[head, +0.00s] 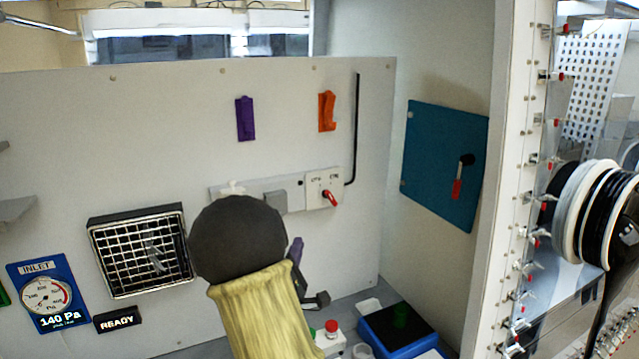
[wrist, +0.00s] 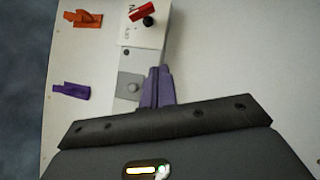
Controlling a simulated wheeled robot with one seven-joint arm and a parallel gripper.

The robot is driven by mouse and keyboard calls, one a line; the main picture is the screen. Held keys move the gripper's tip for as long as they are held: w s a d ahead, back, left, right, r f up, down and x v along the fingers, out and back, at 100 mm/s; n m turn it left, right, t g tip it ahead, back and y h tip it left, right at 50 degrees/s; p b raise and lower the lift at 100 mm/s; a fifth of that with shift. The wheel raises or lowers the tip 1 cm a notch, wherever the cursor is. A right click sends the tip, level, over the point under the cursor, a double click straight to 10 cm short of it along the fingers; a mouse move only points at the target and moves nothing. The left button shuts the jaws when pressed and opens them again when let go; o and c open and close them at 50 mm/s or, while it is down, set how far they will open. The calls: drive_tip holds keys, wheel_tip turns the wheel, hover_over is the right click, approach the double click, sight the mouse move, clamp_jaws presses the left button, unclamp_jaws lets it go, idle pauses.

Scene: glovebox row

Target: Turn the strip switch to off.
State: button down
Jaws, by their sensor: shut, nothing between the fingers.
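The strip (head: 296,197) is a pale rail on the back wall. At its right end is a white switch plate (head: 314,186) with small labels above a red-handled switch (head: 330,198); the handle points down and right in the head view. In the wrist view the red handle (wrist: 144,12) and its black pivot show near the top. My gripper (head: 297,248) has purple fingers, which are shut and empty, below and left of the switch. In the wrist view the shut fingers (wrist: 157,75) lie over the strip's edge, apart from the handle.
A purple bracket (head: 245,118) and an orange bracket (head: 327,111) are on the wall above. A teal panel (head: 435,150) with another red-handled lever (head: 458,185) is at right. Below stand a red button (head: 331,327) and a blue tray (head: 375,335). A grille (head: 120,235) is at left.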

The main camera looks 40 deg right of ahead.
sight(331, 198)
drive_tip(key=shift+s+a+r+n+g+h+p, duration=0.15)
drive_tip(key=shift+s+a+r+n+h+p, duration=0.05)
drive_tip(key=shift+s+a+h, duration=0.25)
drive_tip(key=shift+s+a+r+n+g+h+p, duration=0.2)
drive_tip(key=shift+s+a+h, duration=0.1)
drive_tip(key=shift+s+h, duration=0.15)
drive_tip(key=s+d+r+p+x, duration=0.1)
drive_tip(key=s+p+x, duration=0.1)
drive_tip(key=p+x, duration=0.5)
drive_tip(key=x, duration=0.5)
drive_tip(key=shift+d+r, duration=0.15)
drive_tip(key=shift+d, duration=0.2)
drive_tip(key=shift+w, duration=0.2)
